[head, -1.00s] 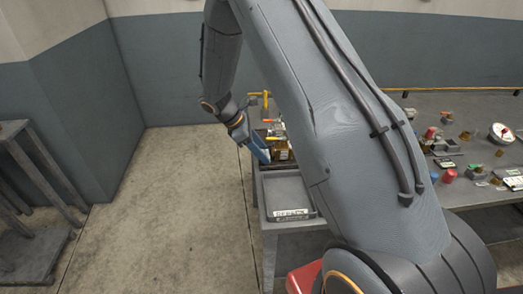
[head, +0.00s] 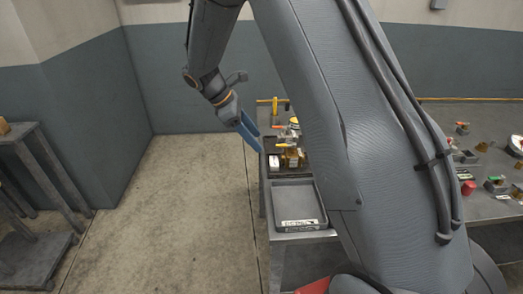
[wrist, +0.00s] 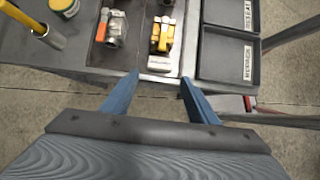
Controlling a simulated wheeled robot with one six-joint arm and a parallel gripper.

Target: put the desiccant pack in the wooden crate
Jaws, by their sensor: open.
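A small white labelled pack, which looks like the desiccant pack (wrist: 162,63), lies at the near edge of a dark tray, beside yellow-handled parts. In the head view the white pack (head: 274,161) shows at the tray's left edge. My gripper (wrist: 160,78) is open and empty, its blue fingertips apart on the near side of the pack in the wrist view. In the head view my gripper (head: 250,134) hangs above and left of the table edge. I cannot make out the wooden crate for sure; a small tan object (head: 4,127) sits on the stand at far left.
An empty grey labelled tray (head: 296,203) lies on the near table end; two labelled trays (wrist: 226,53) show in the wrist view. A yellow post (wrist: 36,27) stands on the table. Several small parts lie farther right.

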